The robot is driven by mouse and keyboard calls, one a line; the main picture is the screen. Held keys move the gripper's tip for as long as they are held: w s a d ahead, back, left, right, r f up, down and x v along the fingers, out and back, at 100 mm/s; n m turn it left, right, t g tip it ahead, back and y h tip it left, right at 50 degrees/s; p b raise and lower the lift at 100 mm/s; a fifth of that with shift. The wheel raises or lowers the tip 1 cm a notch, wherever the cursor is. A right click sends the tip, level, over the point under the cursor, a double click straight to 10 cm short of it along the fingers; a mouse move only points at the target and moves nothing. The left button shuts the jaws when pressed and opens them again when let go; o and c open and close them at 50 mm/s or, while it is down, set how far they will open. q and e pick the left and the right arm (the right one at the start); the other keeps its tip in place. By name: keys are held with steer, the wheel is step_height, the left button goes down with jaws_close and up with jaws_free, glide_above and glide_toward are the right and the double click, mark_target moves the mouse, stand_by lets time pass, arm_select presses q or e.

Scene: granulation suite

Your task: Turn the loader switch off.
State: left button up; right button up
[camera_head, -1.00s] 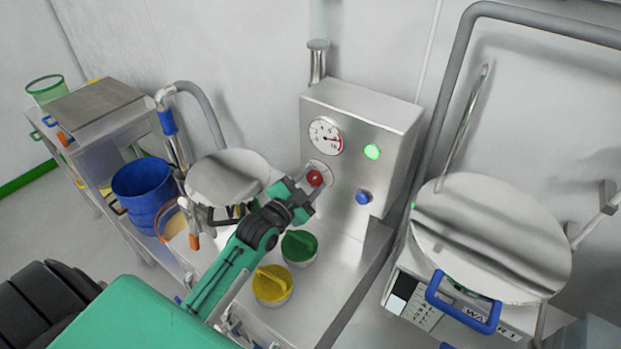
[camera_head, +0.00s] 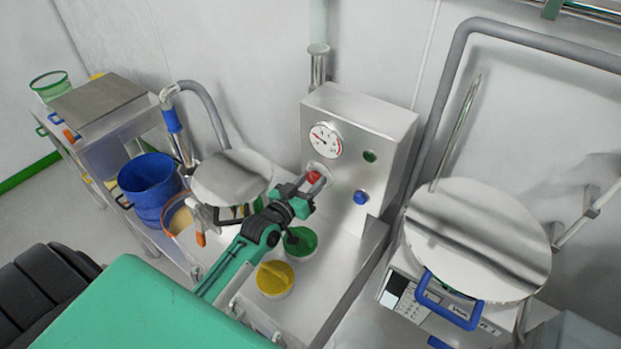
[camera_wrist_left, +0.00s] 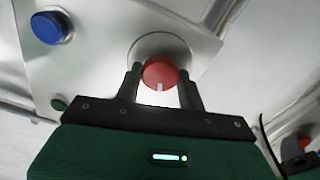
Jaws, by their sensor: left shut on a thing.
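The loader switch is a red knob (camera_head: 314,177) on the front of the steel control box (camera_head: 361,124). In the left wrist view the red knob (camera_wrist_left: 160,74) sits on a pale round plate, with a white mark pointing down. My left gripper (camera_head: 309,183) is shut on the red knob, one finger on each side of it in the wrist view (camera_wrist_left: 161,88). The round green lamp (camera_head: 370,156) on the box is dark. The gauge (camera_head: 325,140) above the knob has its needle toward the left. My right gripper is not in view.
A blue button (camera_head: 361,197) is right of the knob. Round steel lids (camera_head: 232,177) flank the box, and a blue bucket (camera_head: 148,187) stands at left.

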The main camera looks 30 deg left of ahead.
arm_select(q)
steer(key=n, duration=0.3)
steer(key=shift+p, duration=0.4)
steer(key=shift+n, duration=0.8)
steer(key=o, duration=1)
steer(key=shift+c, duration=0.2)
steer(key=shift+r+p, duration=0.1)
steer(key=shift+p, duration=0.2)
